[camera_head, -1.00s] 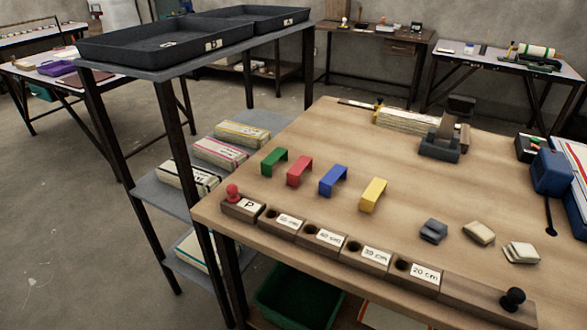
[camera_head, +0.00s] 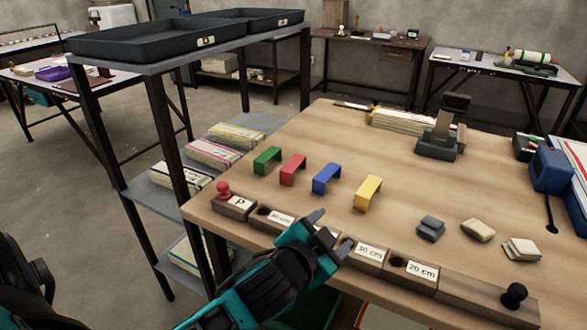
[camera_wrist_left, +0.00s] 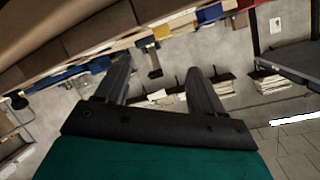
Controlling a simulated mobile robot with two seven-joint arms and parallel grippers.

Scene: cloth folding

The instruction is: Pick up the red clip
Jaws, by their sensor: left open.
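The red clip (camera_head: 293,169) stands on the wooden table (camera_head: 400,215), between the green clip (camera_head: 267,160) and the blue clip (camera_head: 327,178). The yellow clip (camera_head: 368,192) is right of the blue one. My left gripper (camera_head: 333,232) is in front of the clips, over the labelled wooden strip, and hides part of it. My right gripper is not in view.
The wooden strip (camera_head: 460,288) with a red peg (camera_head: 223,189) and a black knob (camera_head: 514,295) runs along the table's front edge. A shelf rack with black trays (camera_head: 155,40) stands at the left. Folded cloths (camera_head: 478,230) and a tape dispenser (camera_head: 440,140) are at the right.

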